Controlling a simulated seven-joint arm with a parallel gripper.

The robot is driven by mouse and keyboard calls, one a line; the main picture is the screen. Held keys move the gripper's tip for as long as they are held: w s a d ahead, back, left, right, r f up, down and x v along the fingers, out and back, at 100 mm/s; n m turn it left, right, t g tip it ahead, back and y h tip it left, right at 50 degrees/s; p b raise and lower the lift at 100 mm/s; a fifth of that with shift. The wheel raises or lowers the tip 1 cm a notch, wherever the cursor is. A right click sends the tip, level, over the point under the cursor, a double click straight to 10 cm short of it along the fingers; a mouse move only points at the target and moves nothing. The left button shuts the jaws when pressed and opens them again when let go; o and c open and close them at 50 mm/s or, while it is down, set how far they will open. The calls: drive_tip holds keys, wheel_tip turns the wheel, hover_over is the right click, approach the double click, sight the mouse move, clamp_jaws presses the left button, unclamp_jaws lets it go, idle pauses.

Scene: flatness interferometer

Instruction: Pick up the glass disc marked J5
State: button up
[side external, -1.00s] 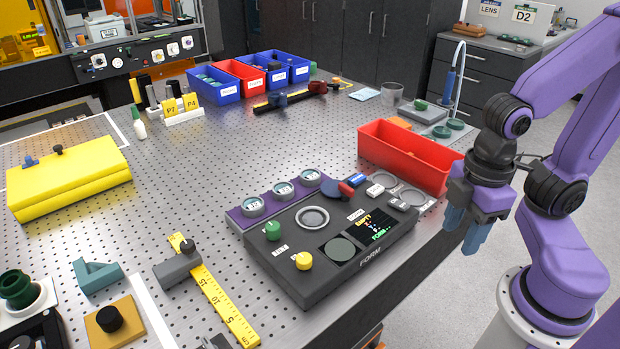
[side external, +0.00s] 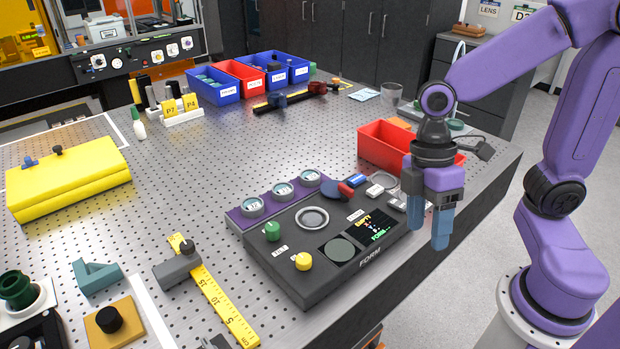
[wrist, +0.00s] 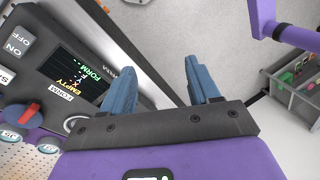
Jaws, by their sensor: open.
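Three small round glass discs sit in a purple rack along the back left edge of the dark FORM instrument (side external: 310,285): a left disc (side external: 254,206), a middle disc (side external: 283,190) and a right disc (side external: 310,177). Their markings are too small to read surely in the side view. Two round labelled tops, one of them here (wrist: 48,148), show at the lower left of the wrist view, partly cut off. My gripper (side external: 428,228) is open and empty, with blue fingers pointing down near the instrument's right end. In the wrist view its fingers (wrist: 162,88) stand apart, with nothing between them.
The instrument carries a display (side external: 370,227) reading EMPTY, a green knob (side external: 272,230) and a yellow knob (side external: 304,261). A red bin (side external: 385,147) stands behind my gripper. A yellow ruler (side external: 222,305) lies left of the instrument. The table's front edge runs close to my gripper.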

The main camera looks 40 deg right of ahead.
drive_tip(key=w+d+y, duration=0.1)
drive_tip(key=w+y, duration=0.2)
drive_tip(key=w, duration=0.5)
drive_tip(key=w+d+n+t+y, duration=0.1)
drive_tip(key=w+y, duration=0.2)
drive_tip(key=w, duration=0.6)
drive_tip(key=w+d+f+n+y, duration=0.1)
drive_tip(key=w+y, duration=0.3)
drive_tip(key=w, duration=0.5)
drive_tip(key=shift+w+d, duration=0.15)
drive_tip(key=shift+d, duration=0.15)
drive_tip(key=w+d+t+y, duration=0.2)
drive_tip(key=w+d+t, duration=0.2)
drive_tip(key=w+d, duration=0.3)
approach(313, 173)
drive_tip(key=shift+n, duration=0.4)
drive_tip(key=x, duration=0.4)
drive_tip(key=shift+r, duration=0.1)
drive_tip(key=shift+x, duration=2.65)
drive_tip(key=shift+d, duration=0.1)
drive_tip(key=shift+c, duration=0.3)
